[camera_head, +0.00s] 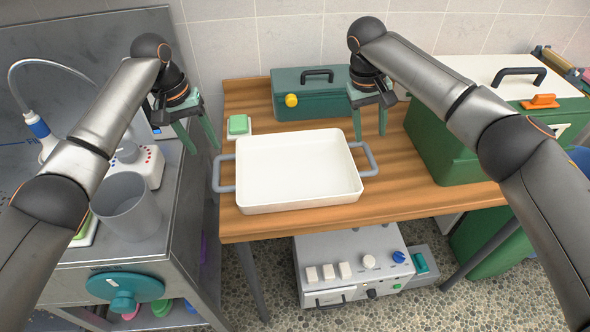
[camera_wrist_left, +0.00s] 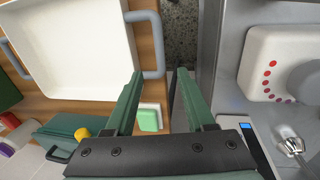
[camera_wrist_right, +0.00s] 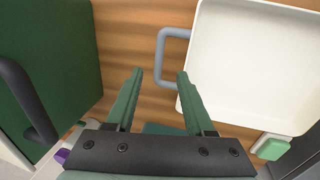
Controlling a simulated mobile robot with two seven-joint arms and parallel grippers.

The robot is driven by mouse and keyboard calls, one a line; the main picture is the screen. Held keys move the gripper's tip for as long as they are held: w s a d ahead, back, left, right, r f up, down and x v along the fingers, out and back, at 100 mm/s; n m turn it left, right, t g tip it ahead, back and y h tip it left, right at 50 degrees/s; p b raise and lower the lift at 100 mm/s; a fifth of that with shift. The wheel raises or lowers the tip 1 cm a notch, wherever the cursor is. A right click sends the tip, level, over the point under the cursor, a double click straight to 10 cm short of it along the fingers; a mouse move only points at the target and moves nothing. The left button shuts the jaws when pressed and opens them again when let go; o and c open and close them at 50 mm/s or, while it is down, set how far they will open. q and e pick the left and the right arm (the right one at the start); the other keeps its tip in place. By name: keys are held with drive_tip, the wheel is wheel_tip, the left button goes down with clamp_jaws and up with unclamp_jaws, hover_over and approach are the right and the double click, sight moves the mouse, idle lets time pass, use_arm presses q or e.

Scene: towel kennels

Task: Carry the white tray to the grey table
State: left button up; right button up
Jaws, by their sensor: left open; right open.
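The white tray (camera_head: 297,168) lies flat and empty on the wooden table, with a grey handle at each end. Its left handle (camera_head: 222,173) and right handle (camera_head: 366,158) stick out past the short sides. My left gripper (camera_head: 205,146) is open and empty, above and behind the left handle. In the left wrist view that handle (camera_wrist_left: 153,45) is beyond the fingertips, to the left. My right gripper (camera_head: 369,132) is open and empty, above and behind the right handle. In the right wrist view that handle (camera_wrist_right: 163,55) is beyond the fingertips. Which surface is the grey table is uncertain; a grey metal worktop (camera_head: 182,200) stands at the left.
The wooden table (camera_head: 420,205) also holds a small green toolbox (camera_head: 318,98) behind the tray, a green sponge (camera_head: 238,124), and a large green box (camera_head: 450,140) at right. A grey cup (camera_head: 127,208) and a white device (camera_head: 140,163) stand on the metal worktop. A gap separates the surfaces.

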sight(216, 165)
use_arm(q)
drive_tip(key=f, duration=0.3)
drive_tip(key=d+f, duration=0.1)
drive_tip(key=f, duration=0.5)
drive_tip(key=shift+d, duration=0.35)
use_arm(e)
drive_tip(key=x, duration=0.9)
drive_tip(key=shift+f, duration=0.1)
use_arm(q)
drive_tip(key=c, duration=0.9)
use_arm(e)
clamp_jaws()
use_arm(q)
drive_tip(key=shift+w, duration=0.1)
clamp_jaws()
